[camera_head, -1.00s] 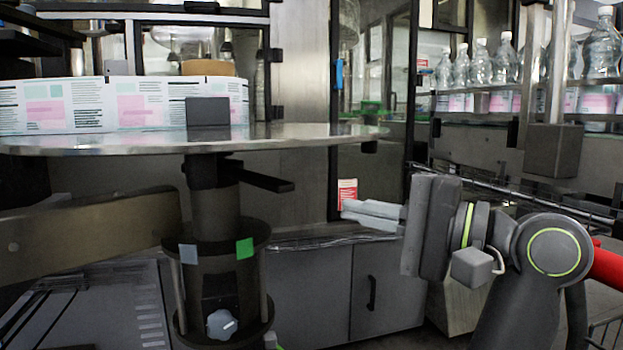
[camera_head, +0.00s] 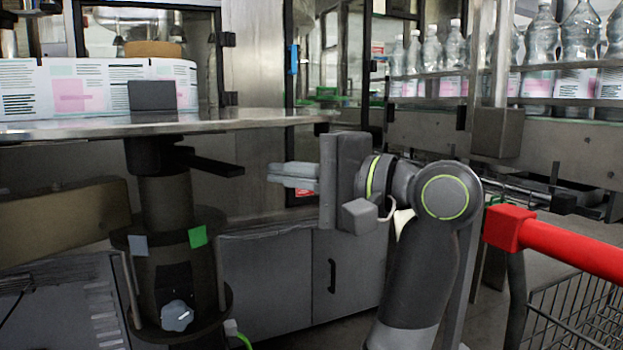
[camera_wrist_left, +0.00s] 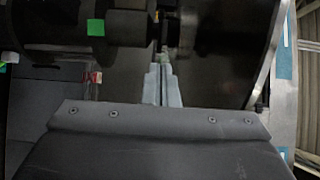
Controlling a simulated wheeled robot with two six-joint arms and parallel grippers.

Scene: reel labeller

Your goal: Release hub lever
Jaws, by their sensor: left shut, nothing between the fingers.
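The hub lever (camera_head: 212,167) is a dark flat bar that sticks out to the right from the hub column (camera_head: 165,200), just under the large metal reel disc (camera_head: 250,121). My left gripper (camera_head: 270,175) is shut and empty, its pale fingers pointing left. In the head view its tips are a short gap right of the lever's free end, at nearly the same height. In the left wrist view the shut fingers (camera_wrist_left: 163,72) point at the dark hub parts, with the disc (camera_wrist_left: 262,85) at the right. The lever is hard to make out there. My right gripper is not in view.
A label reel (camera_head: 105,88) sits on the disc. The column's lower collar carries a green square (camera_head: 198,236), with a pale blue knob (camera_head: 177,315) below. A shopping cart with a red handle (camera_head: 560,245) stands at the right. Bottles (camera_head: 540,45) line a conveyor behind.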

